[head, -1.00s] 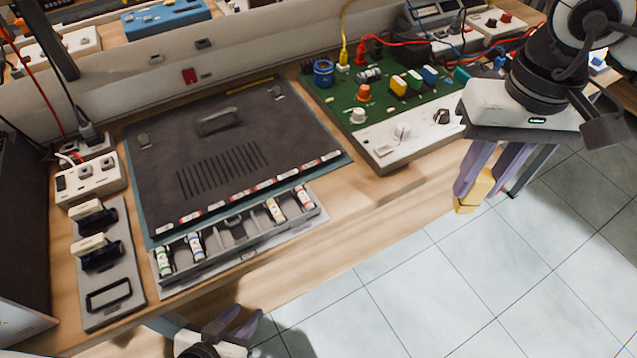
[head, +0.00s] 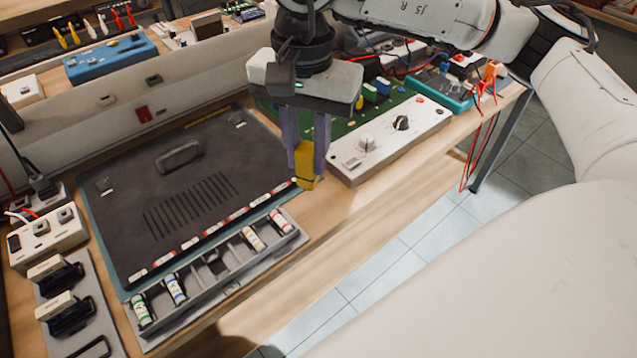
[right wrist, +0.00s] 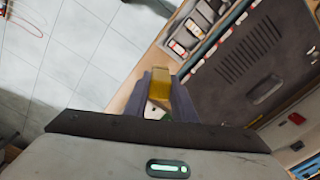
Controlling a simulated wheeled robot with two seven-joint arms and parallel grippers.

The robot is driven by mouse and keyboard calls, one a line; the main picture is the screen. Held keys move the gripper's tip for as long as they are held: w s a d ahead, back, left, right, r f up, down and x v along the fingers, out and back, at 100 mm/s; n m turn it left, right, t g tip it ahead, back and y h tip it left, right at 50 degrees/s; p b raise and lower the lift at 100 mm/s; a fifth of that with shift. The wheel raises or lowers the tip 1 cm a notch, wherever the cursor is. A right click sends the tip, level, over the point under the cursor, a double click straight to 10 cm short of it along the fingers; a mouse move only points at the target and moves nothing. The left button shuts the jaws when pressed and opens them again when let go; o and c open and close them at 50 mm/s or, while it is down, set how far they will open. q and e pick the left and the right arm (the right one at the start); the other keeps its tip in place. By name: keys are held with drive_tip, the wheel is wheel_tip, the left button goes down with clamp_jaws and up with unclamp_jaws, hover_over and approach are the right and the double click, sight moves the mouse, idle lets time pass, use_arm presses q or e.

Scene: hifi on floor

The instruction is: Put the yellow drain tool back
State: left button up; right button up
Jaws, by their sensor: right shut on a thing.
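The yellow drain tool (head: 306,164) is between the fingers of my right gripper (head: 307,160), which is shut on it. It hangs over the bench's front part, between the dark mat and the green board's white panel. It also shows as a yellow block in the right wrist view (right wrist: 160,84), between the fingertips (right wrist: 158,88). A grey compartment tray (head: 222,296) at the mat's front edge holds bottles with green, blue, orange and red labels. Between the blue and orange ones is a space with a small dark piece in it. My left gripper is not in view.
The dark mat (head: 135,218) covers the bench's middle. A grey holder (head: 97,318) with two black-and-cream pieces and an empty-looking frame stands at left. A white socket block (head: 45,240) is behind it. The board's white panel (head: 388,142) and red cables (head: 480,150) are at right.

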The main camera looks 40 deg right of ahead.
drive_tip(key=m, duration=0.6)
drive_tip(key=shift+w+d+f+b, duration=0.1)
drive_tip(key=shift+w+d+b, duration=0.2)
drive_tip(key=shift+d+b, duration=0.1)
drive_tip(key=shift+w+d+f+m+b, duration=0.2)
drive_tip(key=shift+d+f+m+b, duration=0.35)
drive_tip(key=shift+f+m, duration=1.8)
drive_tip(key=shift+w+d+f+m+b, duration=0.25)
drive_tip(key=shift+d+f+m+b, duration=0.55)
drive_tip(key=shift+m, duration=2.85)
drive_tip(key=shift+w+d+f+m+b, duration=0.2)
drive_tip(key=shift+d+f+m, duration=0.2)
drive_tip(key=shift+f+m, duration=2.05)
drive_tip(key=shift+r+m, duration=0.55)
drive_tip(key=shift+r, duration=0.05)
